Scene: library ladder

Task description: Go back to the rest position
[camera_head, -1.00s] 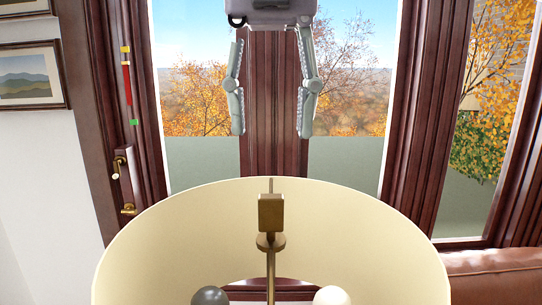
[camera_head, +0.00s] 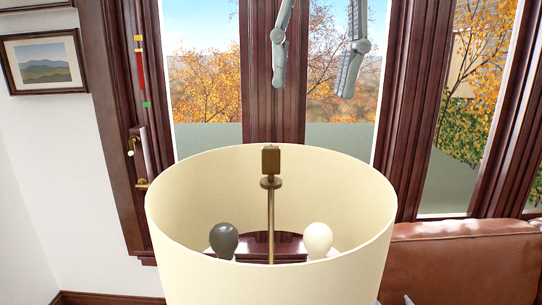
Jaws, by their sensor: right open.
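My right gripper (camera_head: 312,75) hangs at the top of the view, in front of the window. Its two fingers are spread apart and point down, with nothing between them. It is above the cream lampshade (camera_head: 180,225) and apart from it. Inside the open-topped shade are a dark grey bulb (camera_head: 223,240) on the left and a white bulb (camera_head: 318,240) on the right. A brass stem (camera_head: 271,215) stands between them. My left gripper does not show.
A brown leather sofa (camera_head: 460,262) stands at the lower right. A dark wooden window frame (camera_head: 273,90) with brass handles (camera_head: 141,183) fills the back. A framed landscape picture (camera_head: 45,62) hangs on the white wall at left.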

